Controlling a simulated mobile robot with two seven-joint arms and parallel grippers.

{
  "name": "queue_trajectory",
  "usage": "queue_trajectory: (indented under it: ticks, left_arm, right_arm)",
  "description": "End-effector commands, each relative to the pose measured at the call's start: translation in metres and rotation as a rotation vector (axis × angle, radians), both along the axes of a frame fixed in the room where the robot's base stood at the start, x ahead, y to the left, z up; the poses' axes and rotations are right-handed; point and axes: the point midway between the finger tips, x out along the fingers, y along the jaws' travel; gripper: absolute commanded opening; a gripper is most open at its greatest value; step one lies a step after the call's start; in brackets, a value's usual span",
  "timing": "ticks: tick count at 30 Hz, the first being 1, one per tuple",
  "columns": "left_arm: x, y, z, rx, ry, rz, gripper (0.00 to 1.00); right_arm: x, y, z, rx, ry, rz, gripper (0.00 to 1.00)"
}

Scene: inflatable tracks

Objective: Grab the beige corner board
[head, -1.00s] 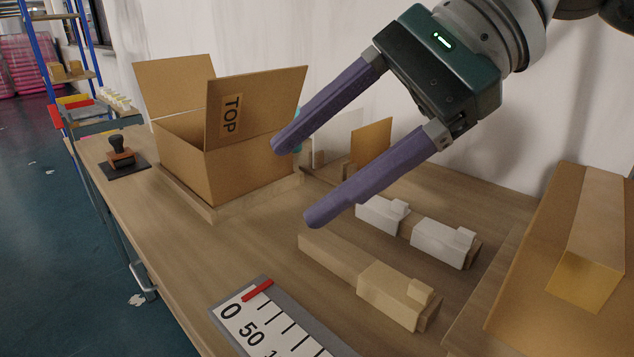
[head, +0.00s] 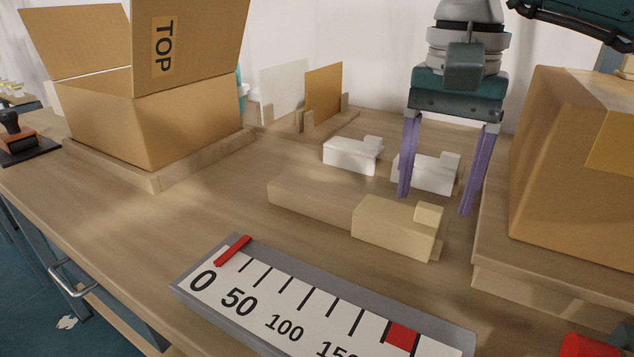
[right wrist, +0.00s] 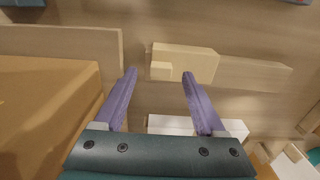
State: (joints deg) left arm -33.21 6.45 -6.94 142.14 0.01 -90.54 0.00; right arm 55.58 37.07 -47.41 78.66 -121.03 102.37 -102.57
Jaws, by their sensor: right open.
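The beige corner board (head: 385,225) is a pale block with a small raised cube (head: 428,214) at its right end. It sits on a low wooden strip (head: 310,200) near the front of the bench. My right gripper (head: 436,204) is open and points down just behind the board, over the white block. In the right wrist view the board (right wrist: 200,62) lies just ahead of the open fingertips (right wrist: 160,72), with nothing held. My left gripper is not in view.
Two white blocks (head: 350,154) (head: 428,172) sit behind the beige one. A cardboard box (head: 575,165) stands close on the right, and an open box (head: 150,120) is at the left. A scale ruler (head: 310,300) lies in front. Upright panels (head: 322,95) stand behind.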

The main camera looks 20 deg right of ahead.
Motion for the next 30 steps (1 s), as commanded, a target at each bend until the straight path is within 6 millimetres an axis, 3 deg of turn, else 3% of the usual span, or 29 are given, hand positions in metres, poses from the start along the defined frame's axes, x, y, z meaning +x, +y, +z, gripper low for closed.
queue_trajectory:
  ticks: [4,12,30]
  left_arm:
    - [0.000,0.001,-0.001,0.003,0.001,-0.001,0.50]
    - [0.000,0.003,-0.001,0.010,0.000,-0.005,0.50]
    - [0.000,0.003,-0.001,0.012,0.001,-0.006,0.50]
  right_arm:
    - [0.000,0.001,-0.020,0.002,0.002,0.000,0.72]
    - [0.000,0.000,-0.023,0.001,-0.002,0.001,0.72]
    - [0.000,0.000,-0.022,0.002,-0.001,0.001,0.05]
